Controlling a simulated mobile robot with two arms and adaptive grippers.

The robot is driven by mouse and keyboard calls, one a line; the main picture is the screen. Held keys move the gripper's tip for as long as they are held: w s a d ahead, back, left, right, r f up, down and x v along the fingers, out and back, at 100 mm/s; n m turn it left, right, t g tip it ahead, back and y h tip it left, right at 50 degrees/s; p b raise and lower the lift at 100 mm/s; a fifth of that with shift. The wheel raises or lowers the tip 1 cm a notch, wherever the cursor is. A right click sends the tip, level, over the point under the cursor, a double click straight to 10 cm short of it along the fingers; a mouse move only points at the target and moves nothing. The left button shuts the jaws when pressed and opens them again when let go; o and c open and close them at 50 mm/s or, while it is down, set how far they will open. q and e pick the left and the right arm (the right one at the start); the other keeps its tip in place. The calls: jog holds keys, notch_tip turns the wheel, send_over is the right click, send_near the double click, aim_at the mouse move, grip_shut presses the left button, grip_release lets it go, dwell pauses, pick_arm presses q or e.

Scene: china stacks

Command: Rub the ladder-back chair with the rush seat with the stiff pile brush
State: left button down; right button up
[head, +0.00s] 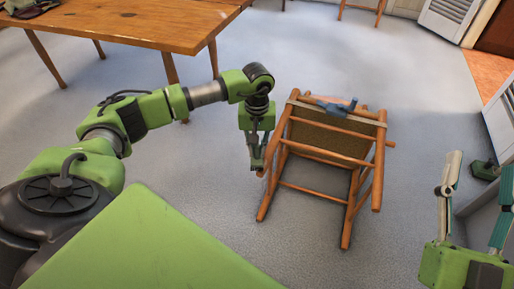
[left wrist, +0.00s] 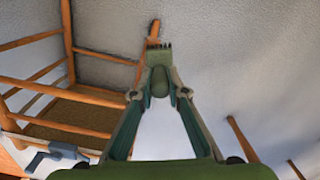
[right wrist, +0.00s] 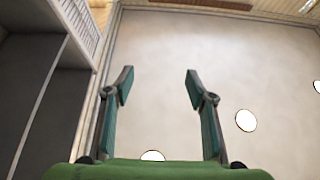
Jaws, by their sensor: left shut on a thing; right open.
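The ladder-back chair (head: 330,140) stands on the grey floor, right of centre in the head view. Its woven brown seat and orange-brown wooden posts show, and it also shows at the left of the left wrist view (left wrist: 68,105). My left gripper (head: 257,164) is beside the chair's left side. In the left wrist view it is shut on a small greenish brush (left wrist: 160,62) with short dark bristles at its far end. The bristles overlap a chair post there; contact is unclear. My right gripper (head: 470,200) is open and empty, right of the chair.
A blue-grey tool-like object (head: 337,106) lies at the chair's far side. A wooden table (head: 140,25) stands at the upper left. A grey cabinet (head: 490,215) is at the right edge. The floor around the chair is mostly clear.

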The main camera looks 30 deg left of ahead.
pick_arm(q)
jog(key=shift+f, duration=0.2)
pick_arm(e)
jog(key=shift+s+r+t, duration=0.4)
jog(key=shift+r, duration=0.3)
dwell(0.6)
pick_arm(q)
jog(key=shift+d, duration=0.15)
jog(key=shift+w+d, duration=0.25)
jog(key=shift+d, duration=0.6)
jog(key=shift+w+d, duration=0.15)
jog(key=shift+d, duration=0.85)
pick_arm(e)
jog(key=shift+s+r, duration=0.15)
jog(key=shift+s+r, duration=0.1)
jog(key=shift+r, duration=0.05)
